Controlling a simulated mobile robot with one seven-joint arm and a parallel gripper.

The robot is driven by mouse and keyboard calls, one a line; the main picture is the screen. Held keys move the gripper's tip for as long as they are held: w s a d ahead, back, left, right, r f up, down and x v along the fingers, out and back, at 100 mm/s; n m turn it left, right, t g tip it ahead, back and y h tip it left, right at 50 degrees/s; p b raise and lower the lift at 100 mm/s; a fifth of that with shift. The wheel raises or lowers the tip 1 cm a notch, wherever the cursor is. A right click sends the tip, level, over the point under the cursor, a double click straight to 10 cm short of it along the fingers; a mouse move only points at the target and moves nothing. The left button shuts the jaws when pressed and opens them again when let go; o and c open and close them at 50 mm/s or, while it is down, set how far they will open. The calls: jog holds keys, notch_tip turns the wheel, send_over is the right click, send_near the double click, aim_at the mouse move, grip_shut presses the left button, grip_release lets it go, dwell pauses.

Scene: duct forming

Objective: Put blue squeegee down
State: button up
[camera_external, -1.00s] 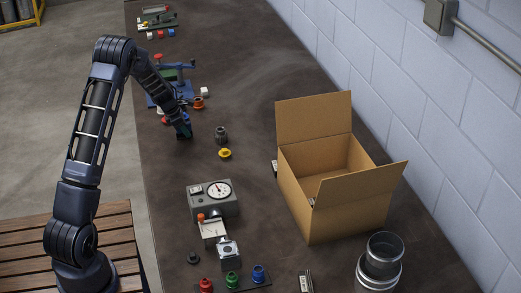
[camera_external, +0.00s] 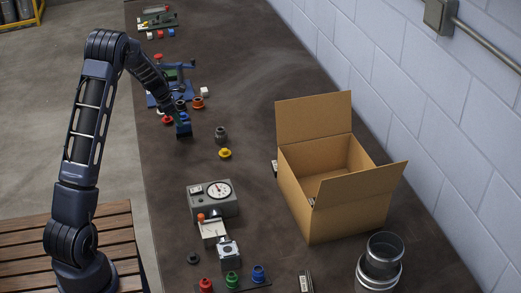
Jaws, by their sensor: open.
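A small blue piece (camera_external: 183,125), which looks like the blue squeegee, is on the dark table at the end of my arm. My gripper (camera_external: 177,110) is open, just above and behind this piece in the picture. It is small and dark here, so I cannot tell whether its fingers still touch the piece. The lower edge of the piece is dark and hard to make out.
A blue fixture (camera_external: 170,92) stands behind my gripper. A red knob (camera_external: 167,120), an orange-red knob (camera_external: 198,103), a dark grey fitting (camera_external: 220,134) and a yellow knob (camera_external: 225,153) are close by. An open cardboard box (camera_external: 345,200) stands to the right.

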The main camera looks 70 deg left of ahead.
jog(key=v, duration=0.4)
jog(key=shift+s+r, duration=0.15)
jog(key=shift+r, duration=0.15)
jog(key=w+d+r+m, duration=0.4)
jog(key=d+r, duration=0.3)
jog(key=d, duration=0.3)
jog(key=w+d+r+m, duration=0.4)
jog(key=d+r+m, duration=0.15)
jog(key=d, duration=0.45)
jog(key=d+r+m+h, duration=0.1)
jog(key=d+r+m, duration=0.3)
jog(key=d, duration=0.6)
jog(key=d+r+m, duration=0.3)
jog(key=d+r, duration=0.1)
jog(key=d, duration=0.5)
jog(key=s+d+r+m, duration=0.1)
jog(key=s+d+m, duration=0.8)
jog(key=s+d, duration=0.2)
jog(key=s+d+r+m+y, duration=0.1)
jog(key=s+d+m, duration=0.9)
jog(key=d, duration=0.6)
jog(key=shift+s+r, duration=0.3)
jog(key=shift+s, duration=0.55)
